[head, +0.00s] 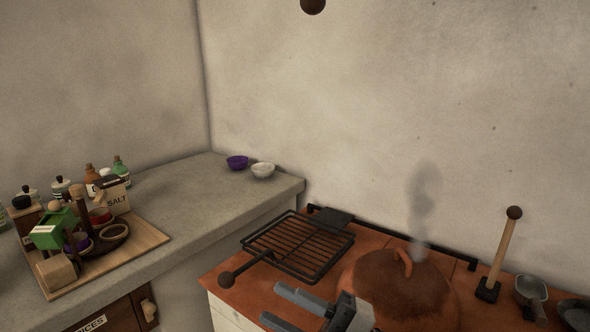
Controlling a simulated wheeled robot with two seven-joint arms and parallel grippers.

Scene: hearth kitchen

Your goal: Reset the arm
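My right gripper (290,308) shows at the bottom of the head view, low over the front of the reddish-brown stove top (240,284). Its two grey fingers point left and stand apart, with nothing between them. A round copper-brown lidded pot (405,285) stands just behind and to the right of it, with grey steam rising above. Part of the pot is hidden by the gripper. My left gripper is not in view.
A black grill rack (298,245) with a round-knobbed handle lies on the stove. A wooden-handled tool (502,250) stands upright at right, near small metal pans (530,290). On the grey counter (185,220) are a crowded wooden tray (148,238), a purple bowl (237,162) and a white bowl (263,170).

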